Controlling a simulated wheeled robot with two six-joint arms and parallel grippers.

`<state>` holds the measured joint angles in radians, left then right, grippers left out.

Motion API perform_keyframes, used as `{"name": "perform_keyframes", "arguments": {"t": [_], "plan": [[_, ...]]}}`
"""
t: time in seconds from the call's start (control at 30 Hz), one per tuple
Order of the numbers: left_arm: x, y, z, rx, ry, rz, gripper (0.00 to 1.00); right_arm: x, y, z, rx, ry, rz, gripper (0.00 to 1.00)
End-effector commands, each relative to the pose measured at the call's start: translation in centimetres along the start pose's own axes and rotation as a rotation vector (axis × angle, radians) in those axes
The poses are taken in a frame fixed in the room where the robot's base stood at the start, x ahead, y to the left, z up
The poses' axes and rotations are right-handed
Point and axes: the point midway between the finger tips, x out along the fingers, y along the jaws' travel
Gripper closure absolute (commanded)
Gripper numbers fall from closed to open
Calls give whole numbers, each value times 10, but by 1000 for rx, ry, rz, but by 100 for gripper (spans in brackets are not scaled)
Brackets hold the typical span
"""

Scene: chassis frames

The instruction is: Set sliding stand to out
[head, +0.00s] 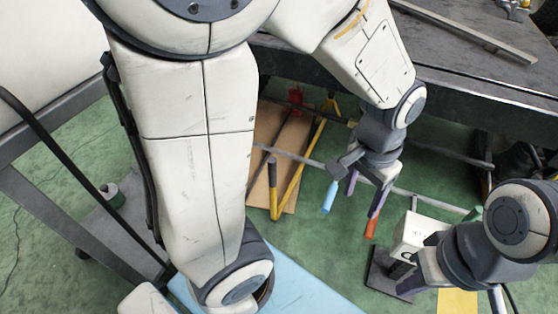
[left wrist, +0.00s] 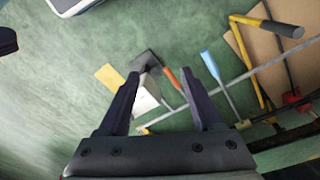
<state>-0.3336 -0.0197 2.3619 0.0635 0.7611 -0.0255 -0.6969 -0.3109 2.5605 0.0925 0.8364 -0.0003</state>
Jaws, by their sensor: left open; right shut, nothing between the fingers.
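I cannot tell for certain which part is the sliding stand. Below the dark bench, a long grey rail (head: 300,159) runs low over the green floor, with a blue handle (head: 329,197) and an orange handle (head: 371,226) near it. A white block (head: 408,236) stands by a dark plate (head: 384,272). My left gripper (head: 362,199) is open and empty above the handles. In the left wrist view, the orange handle (left wrist: 171,78) shows between its fingers and the blue handle (left wrist: 211,66) by the right fingertip. My right gripper (head: 405,287) is shut and empty near the dark plate.
The dark bench (head: 450,65) overhangs at the top right. A brown board (head: 268,130) with a yellow-and-black bar (head: 273,190) lies left of the handles. A yellow sheet (head: 457,302) lies at the lower right. Green floor (head: 310,240) is clear in the middle.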

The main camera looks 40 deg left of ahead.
Motion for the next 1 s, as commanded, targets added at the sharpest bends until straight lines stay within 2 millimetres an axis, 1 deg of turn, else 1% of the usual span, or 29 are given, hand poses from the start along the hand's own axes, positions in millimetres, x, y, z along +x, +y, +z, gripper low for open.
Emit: {"name": "perform_keyframes", "arguments": {"t": [0.03, 0.07, 0.1, 0.17, 0.2, 0.27, 0.3, 0.4, 0.5, 0.6, 0.77, 1.0], "plan": [[16, -38, -17, -112, -8, -10, 33, 6, 0, 0, 0, 0, 0, 100], [24, -60, -25, -168, -10, -15, 33, 8, 1, 0, 0, 0, 0, 100], [34, -91, -34, -243, -10, -22, 33, 10, 1, 0, 0, 0, 0, 100], [50, -137, -40, -348, -12, -31, 33, 13, 1, 1, 0, 0, 0, 100], [62, -167, -40, -412, -14, -36, 33, 15, 1, 1, 0, 0, 0, 100], [78, -210, -36, -503, -16, -42, 33, 17, 1, 1, 0, 0, 0, 100], [88, -235, -31, -556, -17, -45, 33, 18, 1, 1, 0, 0, 0, 100], [109, -283, -15, -657, -19, -52, 33, 21, 2, 1, 0, 0, 0, 100], [122, -310, -2, -716, -20, -55, 33, 22, 2, 1, 0, 0, 0, 100], [130, -323, 4, -743, -19, -57, 33, 23, 2, 1, 0, 0, 0, 100], [149, -326, 6, -748, -22, -56, 33, 34, 2, 2, 0, 0, 0, 100], [196, -326, 7, -746, -22, -56, 33, 59, 4, 3, 0, 0, 0, 100]]}}
